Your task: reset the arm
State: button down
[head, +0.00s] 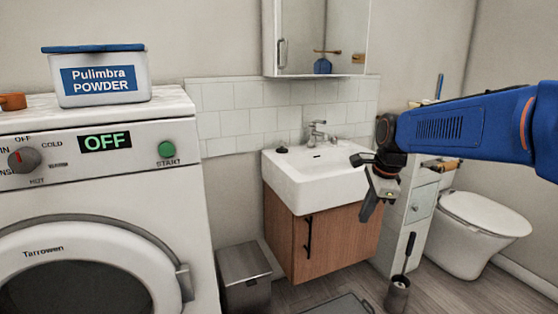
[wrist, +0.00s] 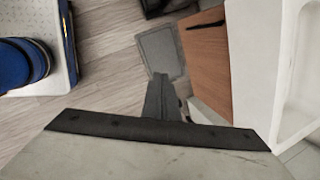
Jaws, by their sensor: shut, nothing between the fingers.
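My blue arm (head: 465,128) reaches in from the right in the head view. My gripper (head: 366,212) hangs at its end, pointing down, in front of the right side of the sink cabinet. Its dark fingers are shut with nothing held. In the wrist view my gripper (wrist: 161,100) shows as a dark shape over the floor, beside the cabinet.
A white sink (head: 315,180) sits on a wooden cabinet (head: 325,240). A washing machine (head: 110,200) stands at left, with a powder box (head: 97,82) on top. A bin (head: 244,275) stands between them. A toilet (head: 480,225) and a toilet brush (head: 398,293) are at right.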

jog(key=s+d+f+n+t, duration=0.1)
jog(key=s+d+f+n, duration=0.1)
jog(key=s+n, duration=0.7)
jog(key=s+d+f+n+h, duration=0.1)
jog(key=s+f+n, duration=0.4)
jog(key=s, duration=1.4)
jog(key=shift+d+f+n+t, duration=0.2)
jog(key=shift+d+n+t, duration=0.35)
jog(key=shift+n, duration=1.75)
jog(key=shift+d, duration=0.15)
